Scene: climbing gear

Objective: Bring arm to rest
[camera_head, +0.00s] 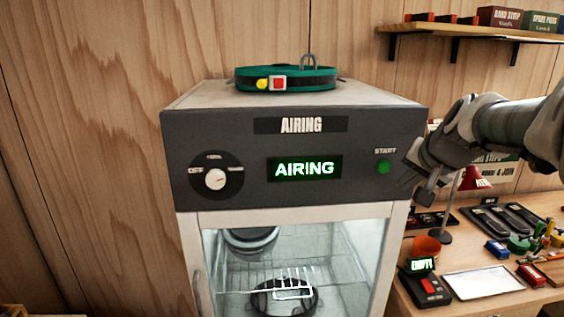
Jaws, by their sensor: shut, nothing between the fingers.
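My arm reaches in from the right edge of the head view. My gripper (421,192) is shut and empty, just right of the cabinet's front panel. It hangs a little below and right of the green START button (384,168); I cannot tell whether it touches the panel. The airing cabinet (230,129) has a lit green display (303,168) reading AIRING. Its dial (215,180) sits at the left of the panel. The glass door (350,262) appears closed, with dark round items visible behind it.
A teal and black strap (285,72) with a buckle lies on the cabinet top. A bench (412,303) at right holds a small red lamp (474,178), an orange cup (427,248), a device reading EMPTY (424,284) and a white sheet (483,283). A shelf (470,29) hangs above.

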